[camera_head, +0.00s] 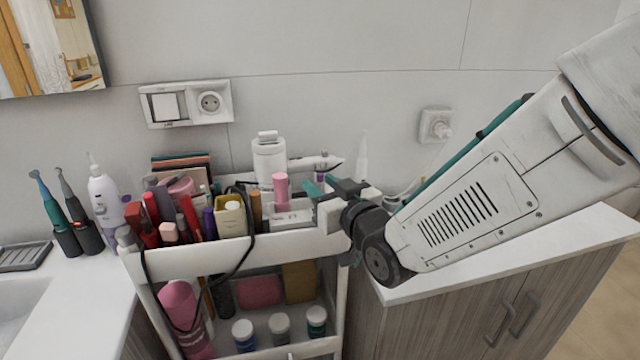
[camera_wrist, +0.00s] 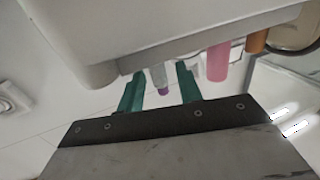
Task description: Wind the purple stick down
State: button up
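The purple stick (camera_head: 320,176) stands in the top tray of the white cart, near its right end, and is small and partly hidden in the head view. In the wrist view its purple end (camera_wrist: 163,91) shows below a pale grey, see-through-looking part. My gripper (camera_head: 319,184) reaches in from the right, over the tray's right end. Its two teal fingers are apart, one on each side of the stick, with a visible gap on both sides in the wrist view (camera_wrist: 160,75). Whether the stick is wound up or down is too small to tell.
A pink tube (camera_head: 281,188) and an orange-brown tube (camera_head: 256,208) stand left of the stick. A white device (camera_head: 268,158) stands behind. The tray's front wall (camera_head: 230,257) and the counter (camera_head: 570,237) lie close to my arm. A black cable hangs over the tray.

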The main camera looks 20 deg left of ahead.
jog(key=shift+w+a, duration=0.4)
jog(key=shift+c, duration=0.2)
grip_shut()
jog(key=shift+m+t+h, duration=0.8)
jog(key=shift+t+h, duration=0.1)
jog(key=shift+s+a+m+t+h, duration=0.1)
jog(key=shift+m+t+h, duration=0.65)
jog(key=shift+h, duration=0.25)
jog(key=shift+m+t+h, duration=0.85)
jog(key=shift+m+h, duration=0.4)
jog(key=shift+h, duration=0.45)
jog(key=shift+m+t+h, duration=0.3)
jog(key=shift+m+h, duration=0.6)
jog(key=shift+h, duration=0.5)
